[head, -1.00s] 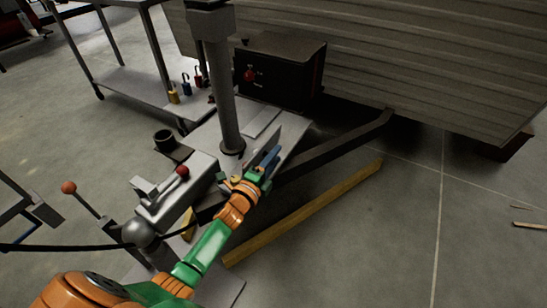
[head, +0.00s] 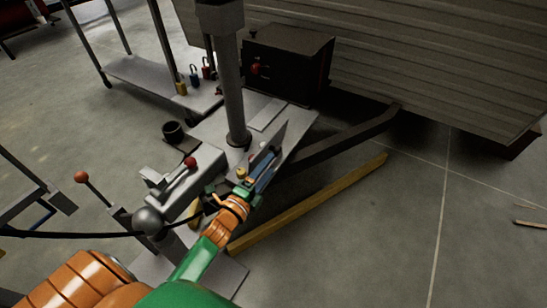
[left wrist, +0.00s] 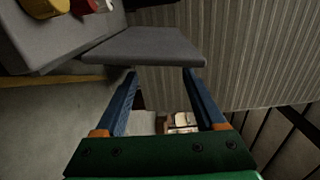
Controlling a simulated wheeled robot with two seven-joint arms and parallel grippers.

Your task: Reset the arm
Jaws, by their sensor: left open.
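My left arm, green and orange, reaches in from the bottom of the head view. My left gripper (head: 264,168) has blue fingers and is open, above the grey trailer tongue plate (head: 210,129) and just right of the foot of the grey post. In the left wrist view, the two fingers of the left gripper (left wrist: 162,80) stand wide apart with nothing held between them. A flat grey plate (left wrist: 145,46) shows beyond their tips; whether they touch it I cannot tell. My right gripper is not in view.
The grey post (head: 232,90) stands close left of the gripper. A black box (head: 288,65) sits behind, before the ribbed camper wall (head: 430,60). The ball hitch (head: 148,220) and a red-knobbed lever (head: 190,163) lie left. A yellow beam (head: 310,203) lies on the floor; the floor right is mostly clear.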

